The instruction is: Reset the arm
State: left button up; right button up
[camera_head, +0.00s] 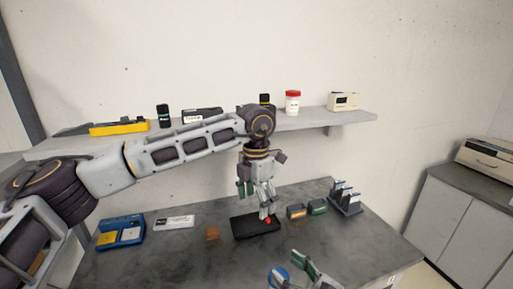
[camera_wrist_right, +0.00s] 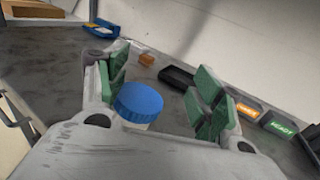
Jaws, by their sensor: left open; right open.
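My left arm reaches across from the left, and my left gripper (camera_head: 257,197) hangs open, pointing down above a black tray (camera_head: 246,228). A small red item (camera_head: 268,220) shows at the tray, just below its fingertips. My right gripper (camera_head: 298,272) is open at the bottom edge of the head view, partly cut off. In the right wrist view its green-padded fingers (camera_wrist_right: 160,88) are spread wide. A blue-capped jar (camera_wrist_right: 139,101) shows between them, nearer the left finger; whether they touch is unclear. Its blue cap (camera_head: 279,275) also shows in the head view.
A blue case (camera_head: 121,240), a white box (camera_head: 175,222), a brown block (camera_head: 212,234), two small dark boxes (camera_head: 306,209) and a rack (camera_head: 346,203) stand on the grey table (camera_head: 185,265). The wall shelf (camera_head: 345,117) holds a red-capped bottle (camera_head: 292,104) and other items.

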pick_arm(q)
jog(key=shift+r+p, duration=0.65)
jog(key=shift+r, duration=0.25)
pick_arm(e)
jog(key=shift+r, duration=0.9)
pick_arm(q)
jog(key=shift+r+p, duration=0.5)
pick_arm(e)
jog(key=shift+r, duration=0.5)
pick_arm(q)
jog(key=shift+f, duration=0.1)
pick_arm(e)
jog(key=shift+f, duration=0.1)
